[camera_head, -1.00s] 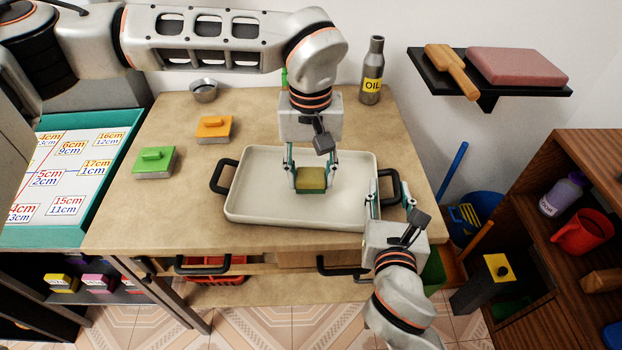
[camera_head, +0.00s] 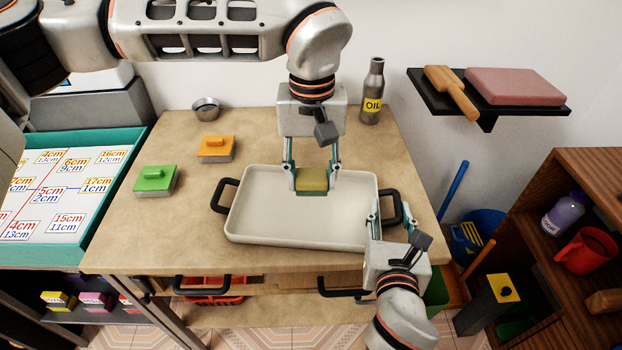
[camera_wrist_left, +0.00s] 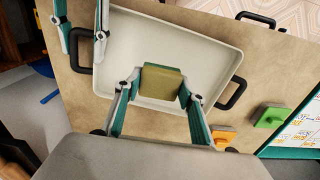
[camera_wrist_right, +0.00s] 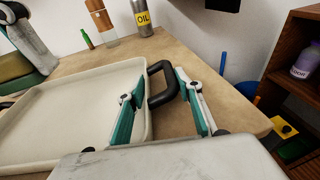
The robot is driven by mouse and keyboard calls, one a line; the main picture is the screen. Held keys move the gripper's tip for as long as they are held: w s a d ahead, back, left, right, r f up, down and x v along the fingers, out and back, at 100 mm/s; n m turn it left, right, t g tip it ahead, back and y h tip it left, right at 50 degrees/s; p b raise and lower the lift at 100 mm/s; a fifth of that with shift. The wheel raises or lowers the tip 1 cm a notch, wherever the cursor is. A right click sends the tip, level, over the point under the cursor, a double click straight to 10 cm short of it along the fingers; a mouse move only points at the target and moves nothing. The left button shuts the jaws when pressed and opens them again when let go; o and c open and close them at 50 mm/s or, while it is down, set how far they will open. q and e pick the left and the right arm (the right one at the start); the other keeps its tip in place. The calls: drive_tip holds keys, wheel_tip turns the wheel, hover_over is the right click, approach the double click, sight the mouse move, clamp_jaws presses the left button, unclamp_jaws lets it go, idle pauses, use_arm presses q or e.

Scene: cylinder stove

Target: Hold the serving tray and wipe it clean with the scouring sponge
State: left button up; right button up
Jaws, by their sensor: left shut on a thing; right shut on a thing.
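The serving tray (camera_head: 265,215) is a cream, shallow rectangle with black handles at both ends, lying on the table. My left gripper (camera_head: 312,182) is shut on the scouring sponge (camera_head: 313,179), yellowish with a green layer. The sponge is over the tray's far half, right of centre; it also shows in the left wrist view (camera_wrist_left: 160,84). Whether it touches the tray floor is hard to tell. My right gripper (camera_head: 389,222) is shut on the tray's right end by the handle (camera_head: 396,207). In the right wrist view its fingers (camera_wrist_right: 160,105) straddle rim and handle.
Orange (camera_head: 215,148) and green (camera_head: 155,179) lidded blocks stand left of the tray, with a small metal bowl (camera_head: 206,108) behind. An oil bottle (camera_head: 372,92) stands at the back right. A wall shelf (camera_head: 430,92) holds a wooden tool and a pink slab.

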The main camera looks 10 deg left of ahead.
drive_tip(key=shift+f, duration=0.1)
drive_tip(key=o, duration=1.4)
drive_tip(key=s+r, duration=0.2)
drive_tip(key=s, duration=0.9)
drive_tip(key=shift+s+r, duration=0.25)
drive_tip(key=shift+s, duration=0.15)
